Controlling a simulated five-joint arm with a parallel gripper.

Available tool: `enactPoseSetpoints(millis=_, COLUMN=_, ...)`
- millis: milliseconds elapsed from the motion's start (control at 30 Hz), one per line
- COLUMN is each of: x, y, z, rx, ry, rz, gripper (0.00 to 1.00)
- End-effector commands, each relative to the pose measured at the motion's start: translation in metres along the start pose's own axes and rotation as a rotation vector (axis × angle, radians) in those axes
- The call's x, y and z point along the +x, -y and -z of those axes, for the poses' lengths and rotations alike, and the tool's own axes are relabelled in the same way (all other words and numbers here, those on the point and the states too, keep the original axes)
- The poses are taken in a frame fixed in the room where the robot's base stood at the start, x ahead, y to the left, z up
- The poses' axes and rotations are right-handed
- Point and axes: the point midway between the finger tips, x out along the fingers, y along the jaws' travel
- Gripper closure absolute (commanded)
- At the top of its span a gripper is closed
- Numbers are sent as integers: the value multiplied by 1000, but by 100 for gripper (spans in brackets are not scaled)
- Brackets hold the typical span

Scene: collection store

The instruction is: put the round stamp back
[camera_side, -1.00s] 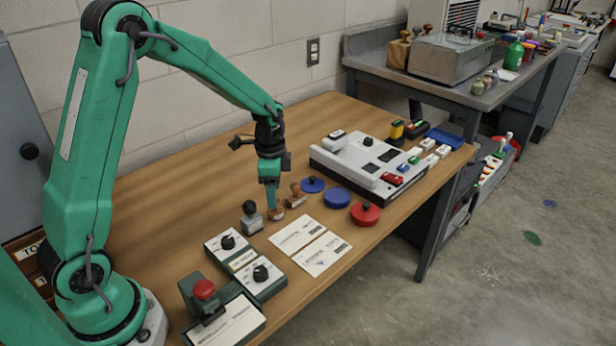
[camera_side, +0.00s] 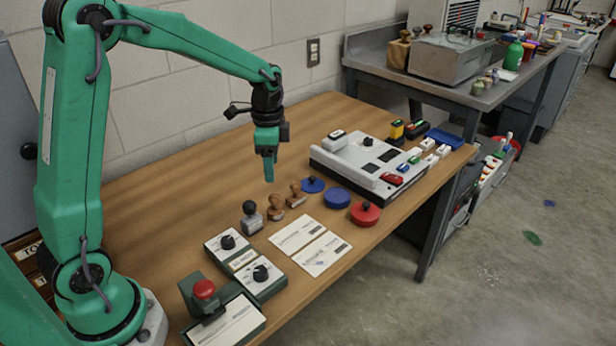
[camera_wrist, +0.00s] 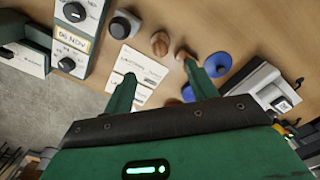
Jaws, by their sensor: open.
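A wooden stamp with a turned handle, apparently the round one (camera_side: 276,208), stands upright on the wooden table. It also shows in the wrist view (camera_wrist: 160,42). A second wooden stamp (camera_side: 296,194) stands just right of it, and a black-knobbed grey stamp (camera_side: 251,218) stands to its left. My gripper (camera_side: 269,178) hangs above the wooden stamps, open and empty. In the wrist view, its two fingers (camera_wrist: 160,72) are spread apart with table and papers visible between them. The right finger partly covers the second wooden stamp (camera_wrist: 184,53).
Blue discs (camera_side: 337,198) and a red ink pad (camera_side: 366,213) lie to the right. White cards (camera_side: 297,235) lie in front. A white machine (camera_side: 362,165) stands behind the discs. Dial boxes (camera_side: 260,274) and a red-knobbed device (camera_side: 205,292) stand front left. The table's back left is clear.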

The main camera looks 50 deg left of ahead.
Motion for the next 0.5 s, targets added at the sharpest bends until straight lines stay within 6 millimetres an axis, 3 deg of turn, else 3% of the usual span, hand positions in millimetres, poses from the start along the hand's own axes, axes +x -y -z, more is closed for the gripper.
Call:
enactPoseSetpoints(millis=267, x=-1, y=-1, z=0, rx=-3, ry=-2, rz=2, gripper=43)
enactPoseSetpoints(millis=500, x=-19, y=-12, z=-4, rx=-52, ry=-23, rz=29, gripper=43)
